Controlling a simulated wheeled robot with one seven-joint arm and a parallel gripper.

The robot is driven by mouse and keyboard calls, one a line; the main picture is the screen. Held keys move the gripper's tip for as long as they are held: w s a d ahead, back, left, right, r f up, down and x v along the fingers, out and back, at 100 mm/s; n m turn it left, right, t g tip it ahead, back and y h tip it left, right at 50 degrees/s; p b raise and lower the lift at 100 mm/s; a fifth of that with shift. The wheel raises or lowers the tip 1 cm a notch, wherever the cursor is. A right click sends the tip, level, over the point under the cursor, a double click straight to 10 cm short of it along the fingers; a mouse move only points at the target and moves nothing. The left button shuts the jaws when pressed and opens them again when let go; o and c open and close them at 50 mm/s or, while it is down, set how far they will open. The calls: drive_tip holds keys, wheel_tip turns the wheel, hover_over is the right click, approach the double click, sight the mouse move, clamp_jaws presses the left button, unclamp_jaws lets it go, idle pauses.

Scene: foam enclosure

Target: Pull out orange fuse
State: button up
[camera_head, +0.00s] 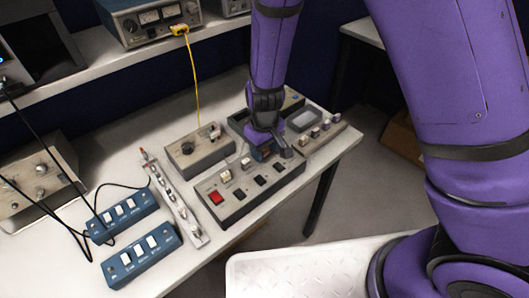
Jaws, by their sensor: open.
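No orange fuse can be made out in the head view; it may be hidden behind my gripper. My purple arm reaches down to the table, and my gripper (275,152) is open at the far right part of a grey control box (245,205).
A grey box with knobs (201,151) stands behind the control box. A metal strip (176,199) and two blue switch boxes (142,256) lie to the left. A yellow cable (194,85) hangs from a shelf instrument (150,20). The table's front right edge (345,152) is close.

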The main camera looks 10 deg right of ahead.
clamp_jaws()
drive_tip(key=shift+r, duration=0.1)
drive_tip(key=shift+r, duration=2.9)
